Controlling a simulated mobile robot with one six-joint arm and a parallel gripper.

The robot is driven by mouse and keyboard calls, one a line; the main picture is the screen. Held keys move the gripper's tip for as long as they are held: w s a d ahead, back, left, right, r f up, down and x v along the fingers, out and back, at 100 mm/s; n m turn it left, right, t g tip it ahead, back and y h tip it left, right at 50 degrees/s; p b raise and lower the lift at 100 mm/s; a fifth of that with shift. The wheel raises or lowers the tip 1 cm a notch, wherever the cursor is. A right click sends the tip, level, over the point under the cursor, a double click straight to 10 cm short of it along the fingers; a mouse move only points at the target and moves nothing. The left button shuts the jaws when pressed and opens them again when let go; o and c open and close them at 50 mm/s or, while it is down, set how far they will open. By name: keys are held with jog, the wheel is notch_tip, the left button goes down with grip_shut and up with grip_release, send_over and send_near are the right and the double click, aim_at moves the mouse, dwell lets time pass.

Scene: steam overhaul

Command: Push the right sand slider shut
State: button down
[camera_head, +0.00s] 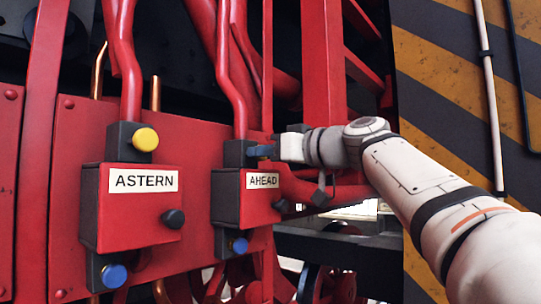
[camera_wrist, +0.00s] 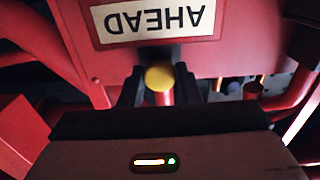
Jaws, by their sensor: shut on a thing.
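The right sand box is a red box labelled AHEAD (camera_head: 246,205); its label is upside down at the top of the wrist view (camera_wrist: 153,20). A yellow knob (camera_wrist: 159,77) on this unit sits between the two black fingers of my gripper (camera_wrist: 160,84). In the head view my gripper (camera_head: 262,151) reaches in from the right to the dark block above the box, and the knob is hidden. My gripper is shut on the yellow knob. How far the slider is in or out cannot be told.
The ASTERN box (camera_head: 139,205) is to the left, with a yellow knob (camera_head: 145,139) above and a blue knob (camera_head: 113,275) below. The AHEAD unit has a blue knob (camera_head: 238,246) below and a black knob (camera_head: 282,205) beside it. Red pipes (camera_head: 230,75) rise close by.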

jog(key=c, duration=1.1)
grip_release()
jog(key=shift+w, duration=0.1)
jog(key=shift+o, duration=0.2)
jog(key=b+v, duration=0.3)
jog(key=v, duration=0.4)
jog(key=shift+s+d, duration=0.3)
